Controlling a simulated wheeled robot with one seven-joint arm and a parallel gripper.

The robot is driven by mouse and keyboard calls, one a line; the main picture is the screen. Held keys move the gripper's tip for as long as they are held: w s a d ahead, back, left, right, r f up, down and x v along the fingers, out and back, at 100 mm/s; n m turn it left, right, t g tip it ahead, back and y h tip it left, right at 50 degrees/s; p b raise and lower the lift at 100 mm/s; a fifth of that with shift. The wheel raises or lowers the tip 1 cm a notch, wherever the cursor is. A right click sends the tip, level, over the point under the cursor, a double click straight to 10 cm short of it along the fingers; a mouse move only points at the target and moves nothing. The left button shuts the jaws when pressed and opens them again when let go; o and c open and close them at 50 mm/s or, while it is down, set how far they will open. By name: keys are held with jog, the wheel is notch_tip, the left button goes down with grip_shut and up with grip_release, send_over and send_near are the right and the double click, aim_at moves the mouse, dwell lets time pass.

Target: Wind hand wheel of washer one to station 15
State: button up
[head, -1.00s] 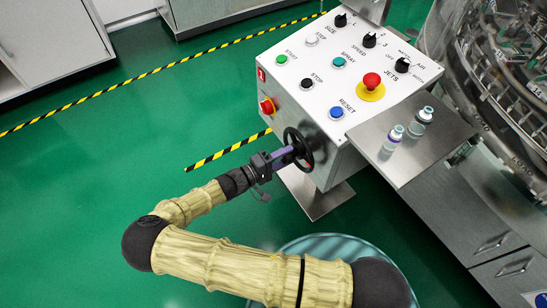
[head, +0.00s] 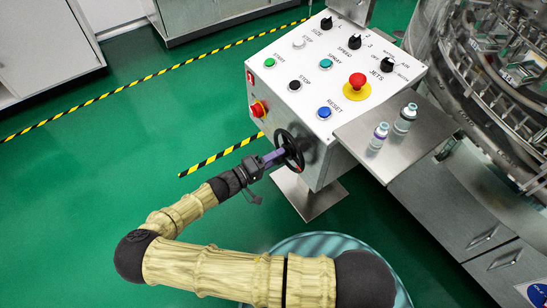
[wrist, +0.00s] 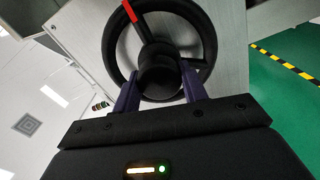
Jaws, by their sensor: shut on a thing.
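The black hand wheel (head: 290,150) stands on the near side of the white control box. In the wrist view the wheel (wrist: 208,40) fills the top middle, with a red mark (wrist: 131,12) at its upper left. My gripper (head: 276,157) reaches it from the lower left. Its purple fingers (wrist: 160,84) flank a dark round knob (wrist: 158,75) at the front of the wheel and are shut on it. I cannot tell whether this knob is the hub or a handle. No station number is readable.
The control box (head: 310,110) carries several buttons and knobs, a red emergency stop (head: 357,80) on top and a red knob (head: 258,108) on its side. A steel shelf (head: 400,150) with two small vials (head: 379,135) juts out right, beside the washer (head: 490,80). Green floor lies left.

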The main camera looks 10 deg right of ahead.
jog(key=o, duration=1.4)
jog(key=shift+c, duration=0.2)
jog(key=v, duration=1.7)
jog(key=shift+a+p, duration=0.3)
jog(key=shift+p, duration=0.1)
jog(key=shift+d, duration=0.1)
